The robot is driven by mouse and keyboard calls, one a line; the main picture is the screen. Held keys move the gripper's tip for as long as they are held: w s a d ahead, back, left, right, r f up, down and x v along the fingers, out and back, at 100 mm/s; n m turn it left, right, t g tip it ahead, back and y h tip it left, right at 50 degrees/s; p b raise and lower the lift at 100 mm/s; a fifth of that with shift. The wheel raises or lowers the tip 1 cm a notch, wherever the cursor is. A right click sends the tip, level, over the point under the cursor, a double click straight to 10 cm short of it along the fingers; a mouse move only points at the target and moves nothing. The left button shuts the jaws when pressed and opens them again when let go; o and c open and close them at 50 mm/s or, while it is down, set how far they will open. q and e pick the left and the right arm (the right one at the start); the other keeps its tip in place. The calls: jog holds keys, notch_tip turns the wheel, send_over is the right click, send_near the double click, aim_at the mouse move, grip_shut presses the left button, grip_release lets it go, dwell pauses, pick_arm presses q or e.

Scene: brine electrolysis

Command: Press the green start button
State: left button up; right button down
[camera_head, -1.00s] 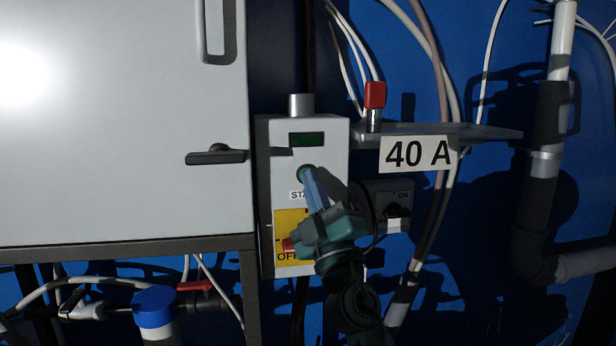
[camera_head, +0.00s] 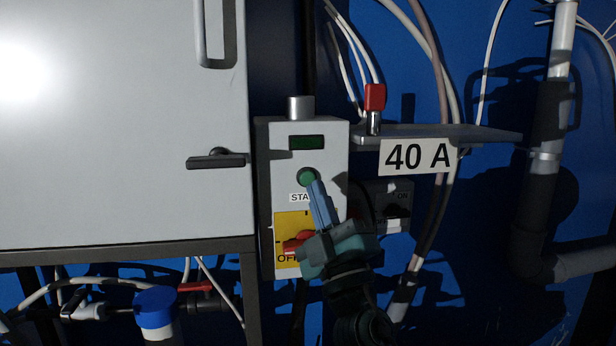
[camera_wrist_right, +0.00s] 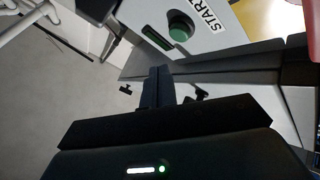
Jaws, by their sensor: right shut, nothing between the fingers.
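The green start button (camera_head: 306,176) is on the front of a white control box (camera_head: 338,135), above a partly covered START label (camera_head: 299,197). It also shows in the right wrist view (camera_wrist_right: 181,27), beside the START label (camera_wrist_right: 211,17). My right gripper (camera_head: 315,184) is shut and empty. Its fingertips are just below and right of the button in the head view. In the right wrist view its closed fingers (camera_wrist_right: 157,70) point toward the box, with the button above and right of the tips and a visible gap between. My left gripper is not in view.
Below the button is a yellow panel with a red switch (camera_head: 298,241), partly behind my right gripper. A grey cabinet (camera_head: 120,120) with a black handle (camera_head: 217,160) stands left. A shelf with a 40 A sign (camera_head: 416,155) juts out right, near a red-handled fitting (camera_head: 375,97).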

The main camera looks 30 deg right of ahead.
jog(key=shift+s+a, duration=0.15)
jog(key=shift+s, duration=0.4)
jog(key=shift+s+a, duration=0.15)
jog(key=shift+s, duration=0.4)
